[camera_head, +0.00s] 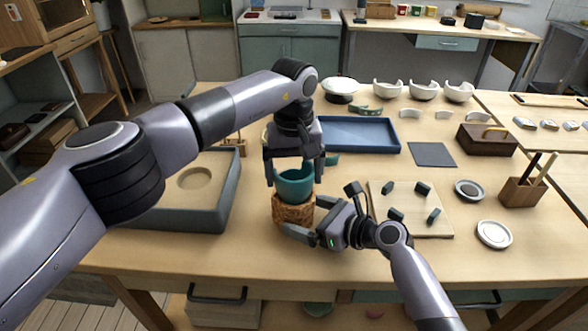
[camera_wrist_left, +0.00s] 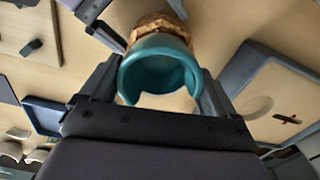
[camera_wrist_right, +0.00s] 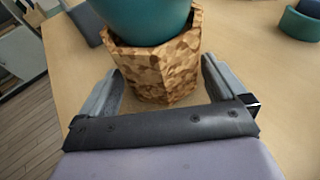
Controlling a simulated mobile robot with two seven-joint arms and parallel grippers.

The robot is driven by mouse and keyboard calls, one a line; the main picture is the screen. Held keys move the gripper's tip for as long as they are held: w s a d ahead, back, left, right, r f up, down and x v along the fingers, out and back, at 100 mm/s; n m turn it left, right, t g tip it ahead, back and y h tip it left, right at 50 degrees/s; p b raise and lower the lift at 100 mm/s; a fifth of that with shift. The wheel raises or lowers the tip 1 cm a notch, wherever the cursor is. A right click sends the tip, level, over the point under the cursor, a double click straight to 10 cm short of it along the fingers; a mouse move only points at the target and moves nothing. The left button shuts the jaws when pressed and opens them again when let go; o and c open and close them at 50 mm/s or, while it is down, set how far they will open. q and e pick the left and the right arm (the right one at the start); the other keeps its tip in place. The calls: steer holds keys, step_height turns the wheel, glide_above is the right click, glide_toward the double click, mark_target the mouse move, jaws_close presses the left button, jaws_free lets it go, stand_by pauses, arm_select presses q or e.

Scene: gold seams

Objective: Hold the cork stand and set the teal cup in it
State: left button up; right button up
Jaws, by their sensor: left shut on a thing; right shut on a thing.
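The teal cup (camera_head: 295,186) is upright at the mouth of the cork stand (camera_head: 293,209). Its lower end dips inside the stand's rim in the right wrist view (camera_wrist_right: 148,18); whether it touches the bottom is hidden. The cup's rim has a wide gap in the left wrist view (camera_wrist_left: 158,70). My left gripper (camera_head: 295,178) comes from above and is shut on the cup, a finger on each side. My right gripper (camera_head: 306,217) is low by the table and shut on the cork stand (camera_wrist_right: 158,70), which stands on the table.
A grey-rimmed tray (camera_head: 228,190) lies to the left, a blue tray (camera_head: 358,134) behind. A board (camera_head: 440,228) with several dark pieces lies right of my right gripper. A teal piece (camera_head: 332,160) lies behind the cup. Bare table shows in front.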

arm_select(q)
steer(key=shift+f, duration=0.55)
stand_by(1.3)
steer(key=o, duration=0.7)
steer(key=shift+r, duration=0.1)
arm_select(e)
steer(key=shift+r, duration=0.1)
arm_select(q)
steer(key=shift+r, duration=2.9)
arm_select(e)
steer(key=o, duration=0.4)
steer(key=shift+c, duration=0.2)
steer(key=shift+s+d, duration=0.1)
steer(key=shift+d, duration=0.05)
